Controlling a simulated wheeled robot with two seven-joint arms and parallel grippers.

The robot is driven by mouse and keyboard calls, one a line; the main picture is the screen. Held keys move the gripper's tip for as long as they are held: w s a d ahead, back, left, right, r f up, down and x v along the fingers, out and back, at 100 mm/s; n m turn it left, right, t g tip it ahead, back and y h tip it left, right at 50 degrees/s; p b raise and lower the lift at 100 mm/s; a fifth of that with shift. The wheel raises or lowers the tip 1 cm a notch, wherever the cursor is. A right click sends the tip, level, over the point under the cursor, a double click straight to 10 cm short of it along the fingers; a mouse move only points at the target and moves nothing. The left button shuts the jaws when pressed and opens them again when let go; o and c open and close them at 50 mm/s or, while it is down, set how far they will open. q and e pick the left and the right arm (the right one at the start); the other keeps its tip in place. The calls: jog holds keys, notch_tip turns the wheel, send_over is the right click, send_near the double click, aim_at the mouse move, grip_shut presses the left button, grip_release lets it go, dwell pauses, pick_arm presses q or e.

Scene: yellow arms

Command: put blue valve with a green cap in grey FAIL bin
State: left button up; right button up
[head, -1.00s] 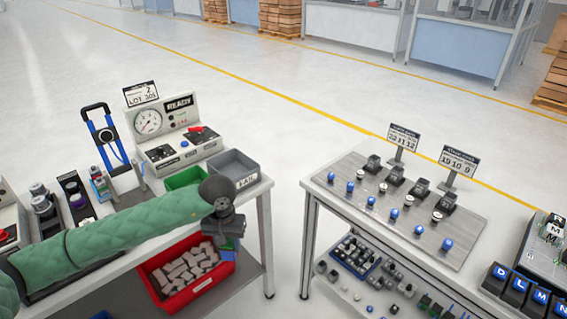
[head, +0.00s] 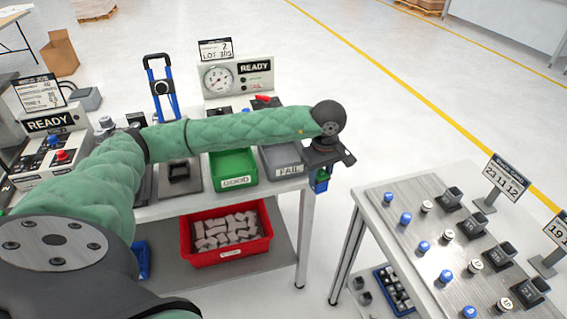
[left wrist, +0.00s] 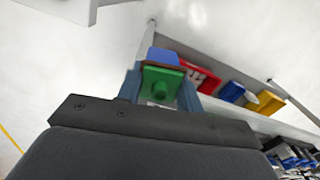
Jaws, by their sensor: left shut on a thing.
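My left gripper (head: 321,179) is shut on the blue valve with a green cap. In the left wrist view the green cap (left wrist: 161,86) faces the camera between the fingers, with the blue body (left wrist: 162,56) behind it. In the head view only a little of the blue valve (head: 321,186) shows below the gripper. The grey FAIL bin (head: 289,170) stands at the right end of the left table, and my left gripper is just right of it, past the table edge. My arm hides part of the bin. My right gripper is not in view.
A green bin (head: 236,181) stands left of the FAIL bin. A READY gauge panel (head: 238,78) is behind. A red crate (head: 226,253) with pale parts sits on the lower shelf. A second table (head: 395,258) with blue knobs is at the right, across a gap.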

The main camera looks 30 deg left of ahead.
pick_arm(q)
jog(key=w+a+r+n+b, duration=0.2)
jog(key=a+r+n, duration=0.6)
jog(key=n, duration=0.8)
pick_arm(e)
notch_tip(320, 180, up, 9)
pick_arm(q)
jog(key=w+a+f+p, duration=0.1)
jog(key=a+f, duration=0.1)
jog(key=a, duration=0.1)
jog(key=w+a+f+p, duration=0.2)
jog(key=a+f, duration=0.1)
jog(key=w+a+f+p, duration=0.2)
jog(key=a, duration=0.1)
jog(key=shift+w+a+f, duration=0.15)
jog(key=shift+a+f, duration=0.2)
jog(key=shift+a, duration=0.05)
jog(key=shift+f+p, duration=0.8)
jog(key=shift+f, duration=0.8)
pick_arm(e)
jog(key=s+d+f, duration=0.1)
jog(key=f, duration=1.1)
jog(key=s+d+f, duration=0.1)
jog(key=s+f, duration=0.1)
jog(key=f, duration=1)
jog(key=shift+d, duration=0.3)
